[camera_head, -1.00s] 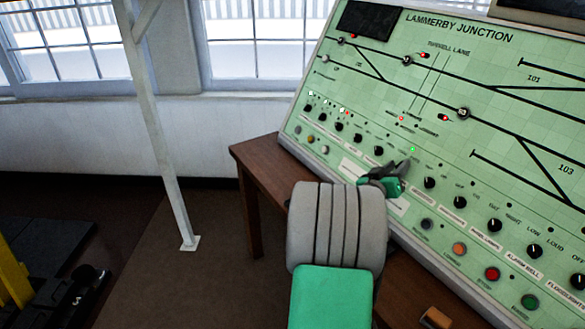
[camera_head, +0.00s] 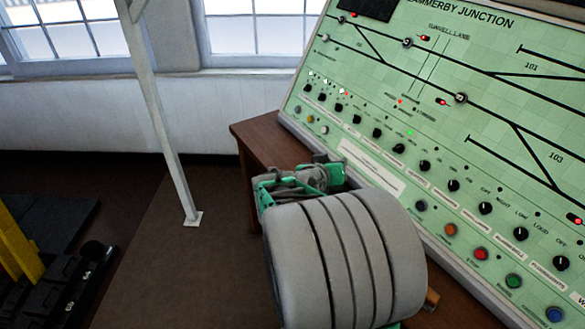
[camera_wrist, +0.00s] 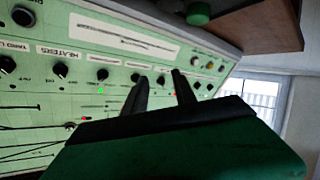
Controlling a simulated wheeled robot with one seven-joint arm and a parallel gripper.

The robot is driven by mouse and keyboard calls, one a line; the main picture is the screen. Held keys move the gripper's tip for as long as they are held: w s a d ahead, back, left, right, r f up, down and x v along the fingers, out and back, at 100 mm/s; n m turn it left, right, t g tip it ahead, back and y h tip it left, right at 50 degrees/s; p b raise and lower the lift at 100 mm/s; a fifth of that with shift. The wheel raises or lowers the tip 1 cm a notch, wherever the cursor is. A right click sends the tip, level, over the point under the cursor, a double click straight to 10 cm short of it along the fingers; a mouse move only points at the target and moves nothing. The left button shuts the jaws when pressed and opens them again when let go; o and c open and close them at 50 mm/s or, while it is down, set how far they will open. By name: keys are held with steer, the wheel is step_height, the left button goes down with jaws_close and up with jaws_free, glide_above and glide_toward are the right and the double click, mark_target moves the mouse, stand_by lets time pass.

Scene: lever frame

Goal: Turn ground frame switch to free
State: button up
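The green control panel (camera_head: 470,130), headed "Lammerby Junction", carries a row of black rotary knobs (camera_head: 398,148). I cannot read which knob is the ground frame switch. My gripper (camera_head: 325,165) is in front of the panel's lower left part, over the desk edge, and its fingers are partly hidden in the head view. In the wrist view, the two dark fingers of my gripper (camera_wrist: 158,76) stand apart with nothing seen between them but panel.
Below the knobs are coloured push buttons, such as a red one (camera_head: 481,254). The wooden desk (camera_head: 262,135) carries the panel. A white post (camera_head: 172,150) stands to the left. Black levers' ends (camera_head: 85,270) and a yellow part (camera_head: 20,245) are at far left.

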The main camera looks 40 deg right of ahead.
steer(key=w+a+n+t+y+p, duration=0.1)
steer(key=w+a+y, duration=0.3)
steer(key=a, duration=0.7)
steer(key=shift+w+n+p, duration=0.4)
steer(key=shift+n+p, duration=0.05)
steer(key=shift+n, duration=0.05)
steer(key=shift+r, duration=0.1)
